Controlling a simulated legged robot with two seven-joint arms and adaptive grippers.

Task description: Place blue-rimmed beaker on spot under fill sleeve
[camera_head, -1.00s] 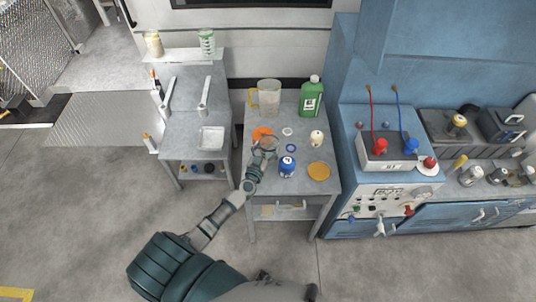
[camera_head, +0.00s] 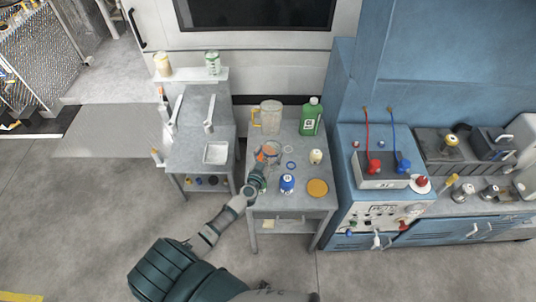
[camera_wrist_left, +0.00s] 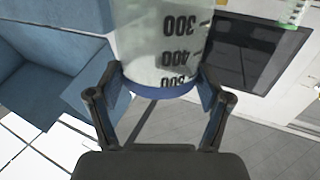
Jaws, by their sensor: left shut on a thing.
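In the head view my left gripper (camera_head: 258,178) is over the near left part of the small grey table (camera_head: 262,203). It is shut on the clear blue-rimmed beaker (camera_head: 272,148). In the left wrist view the beaker (camera_wrist_left: 163,40) stands between the fingers (camera_wrist_left: 157,101), its blue rim at the fingertips and dark numbers on its wall. An orange thing (camera_head: 263,156) shows at or behind the beaker; I cannot tell its exact relation. I cannot make out a fill sleeve or a marked spot. My right gripper is not in view.
On the table stand a clear jug (camera_head: 270,116), a green bottle (camera_head: 311,116), a cream bottle (camera_head: 316,157) and a blue can (camera_head: 287,184). A blue ring (camera_head: 291,165) and an orange disc (camera_head: 317,188) lie there. A blue bench (camera_head: 346,160) adjoins on the right.

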